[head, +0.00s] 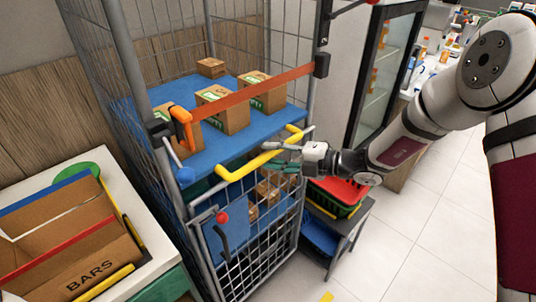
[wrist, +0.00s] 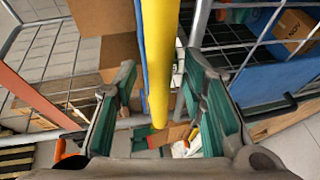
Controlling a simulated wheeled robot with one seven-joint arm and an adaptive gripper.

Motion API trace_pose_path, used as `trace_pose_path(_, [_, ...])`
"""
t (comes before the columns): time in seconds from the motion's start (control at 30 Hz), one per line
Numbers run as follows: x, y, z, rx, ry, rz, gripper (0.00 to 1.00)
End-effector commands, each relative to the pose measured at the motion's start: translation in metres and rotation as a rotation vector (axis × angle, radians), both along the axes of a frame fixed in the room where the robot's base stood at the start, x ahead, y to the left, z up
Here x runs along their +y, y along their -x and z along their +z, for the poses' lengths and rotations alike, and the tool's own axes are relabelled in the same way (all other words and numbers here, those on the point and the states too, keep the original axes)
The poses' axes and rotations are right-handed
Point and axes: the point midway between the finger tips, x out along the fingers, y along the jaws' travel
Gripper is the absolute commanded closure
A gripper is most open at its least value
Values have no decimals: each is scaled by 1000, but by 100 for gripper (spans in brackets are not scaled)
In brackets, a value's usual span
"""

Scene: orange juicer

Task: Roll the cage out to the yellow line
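The roll cage (head: 127,63) is a grey wire cage with blue shelves, standing at the left-centre in the head view. My gripper (head: 285,160) is at the bar's right part. In the wrist view its green-padded fingers (wrist: 160,75) are apart, one on each side of the bar, with gaps visible. A small yellow floor mark (head: 327,297) shows at the bottom edge; whether it is the line I cannot tell.
A white-topped stand with an open box marked BARS (head: 90,275) is close on the cage's left. A glass-door fridge (head: 383,70) stands behind. Tiled floor at the front right is clear.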

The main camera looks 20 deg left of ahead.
Motion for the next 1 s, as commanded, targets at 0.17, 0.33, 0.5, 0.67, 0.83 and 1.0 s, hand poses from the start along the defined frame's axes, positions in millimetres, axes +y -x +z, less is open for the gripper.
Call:
trace_pose_path(0.17, [13, 1, -3, 0, 1, 1, 62])
trace_pose_path(0.33, [16, 0, -3, 0, 1, 0, 62])
trace_pose_path(0.5, [15, 0, -3, 0, 1, 0, 67])
trace_pose_path(0.67, [15, 0, -3, 0, 1, 0, 100])
trace_pose_path(0.83, [15, 0, -3, 0, 1, 0, 100])
trace_pose_path(1.0, [11, 0, -3, 1, 1, -1, 100])
